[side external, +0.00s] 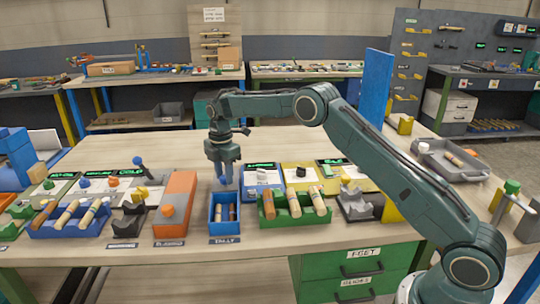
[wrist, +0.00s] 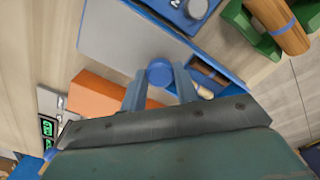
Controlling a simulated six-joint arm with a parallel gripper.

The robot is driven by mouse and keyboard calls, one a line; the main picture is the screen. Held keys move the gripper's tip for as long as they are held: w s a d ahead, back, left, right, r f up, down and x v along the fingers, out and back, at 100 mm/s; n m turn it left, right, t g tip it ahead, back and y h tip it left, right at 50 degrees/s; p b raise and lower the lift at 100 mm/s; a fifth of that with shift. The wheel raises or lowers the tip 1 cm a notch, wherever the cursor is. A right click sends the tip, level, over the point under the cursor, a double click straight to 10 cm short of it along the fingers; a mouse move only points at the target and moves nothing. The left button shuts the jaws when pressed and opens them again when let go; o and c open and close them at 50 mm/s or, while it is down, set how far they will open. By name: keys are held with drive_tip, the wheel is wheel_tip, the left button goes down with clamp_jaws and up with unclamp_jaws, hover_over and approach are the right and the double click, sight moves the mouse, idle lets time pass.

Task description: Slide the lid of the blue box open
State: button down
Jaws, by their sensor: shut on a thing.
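The blue box (side external: 225,228) stands at the front middle of the bench. Its front part is uncovered, with turned wood pieces (side external: 232,212) showing inside. In the wrist view the open part of the box (wrist: 208,75) shows beside my right finger. A flat grey lid (wrist: 125,35) with a round blue knob (wrist: 160,72) lies beyond my fingers. My gripper (side external: 224,180) points down over the back of the box, shut on the lid's knob. It also shows in the wrist view (wrist: 159,88), one finger each side of the knob. In the side view the lid is hard to make out.
An orange box (side external: 178,195) stands close on the left. A green tray with wooden handles (side external: 290,215) stands close on the right.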

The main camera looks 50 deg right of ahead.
drive_tip(key=shift+r, duration=0.1)
drive_tip(key=c, duration=1.1)
unclamp_jaws()
drive_tip(key=shift+o, duration=0.2)
drive_tip(key=shift+r, duration=0.1)
wheel_tip(320, 180, up, 14)
drive_tip(key=shift+f, duration=0.25)
